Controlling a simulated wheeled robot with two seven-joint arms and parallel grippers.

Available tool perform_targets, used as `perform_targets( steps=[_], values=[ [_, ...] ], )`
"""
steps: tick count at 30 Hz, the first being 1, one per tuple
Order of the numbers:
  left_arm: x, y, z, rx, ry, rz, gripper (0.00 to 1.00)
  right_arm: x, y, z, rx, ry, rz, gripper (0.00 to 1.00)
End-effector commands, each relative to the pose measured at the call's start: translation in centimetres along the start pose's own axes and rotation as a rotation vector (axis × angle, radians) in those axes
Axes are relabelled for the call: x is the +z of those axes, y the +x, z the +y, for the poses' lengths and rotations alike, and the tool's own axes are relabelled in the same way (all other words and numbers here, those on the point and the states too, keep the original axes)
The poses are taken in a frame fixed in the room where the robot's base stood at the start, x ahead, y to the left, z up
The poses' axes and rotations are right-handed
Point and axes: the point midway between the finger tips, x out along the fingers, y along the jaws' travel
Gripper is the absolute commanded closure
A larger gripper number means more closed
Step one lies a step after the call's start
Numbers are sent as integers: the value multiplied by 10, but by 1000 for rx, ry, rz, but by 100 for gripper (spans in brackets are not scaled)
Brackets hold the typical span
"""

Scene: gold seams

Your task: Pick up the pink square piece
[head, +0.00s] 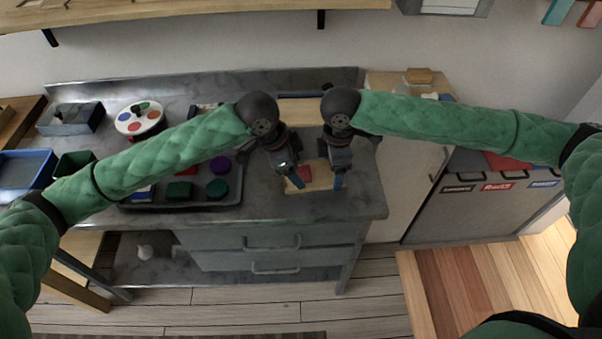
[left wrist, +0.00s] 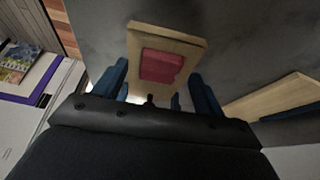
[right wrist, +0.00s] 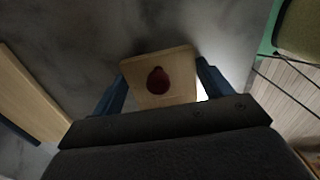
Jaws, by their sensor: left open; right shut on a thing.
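The pink square piece (head: 304,174) lies on a light wooden board (head: 322,178) near the front of the grey counter. In the left wrist view the piece (left wrist: 161,66) lies flat on the board (left wrist: 145,36), ahead of my open fingers. My left gripper (head: 297,181) is open and empty, pointing down close to the piece. My right gripper (head: 337,182) is shut on the wooden board, at its right part. In the right wrist view the board (right wrist: 135,68) sits between the blue fingers, with a dark red rounded shape (right wrist: 158,80) on its face.
A dark tray (head: 227,200) with several coloured pieces, including a purple round one (head: 217,188), lies left of the board. A blue bin (head: 22,170) stands at the far left. The counter's front right corner is clear.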

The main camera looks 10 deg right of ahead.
Motion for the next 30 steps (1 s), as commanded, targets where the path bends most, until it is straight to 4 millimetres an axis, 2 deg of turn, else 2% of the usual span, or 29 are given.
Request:
perform_targets(
  steps=[3,9,11,17,18,30],
  values=[
    [0,10,0,0,0,1,29,0,0,0,0,0,0,35],
    [0,13,1,2,0,0,29,-1,0,0,0,-1,1,35],
    [1,14,1,2,-1,-1,38,-1,0,0,0,-1,2,35],
    [2,15,1,3,-2,-4,78,-1,0,0,0,-2,2,35],
    [3,15,1,3,-3,-4,79,-1,0,-1,0,-2,2,35],
    [3,13,0,3,-5,-9,80,-1,1,-1,-1,-2,1,35]
  ],
)
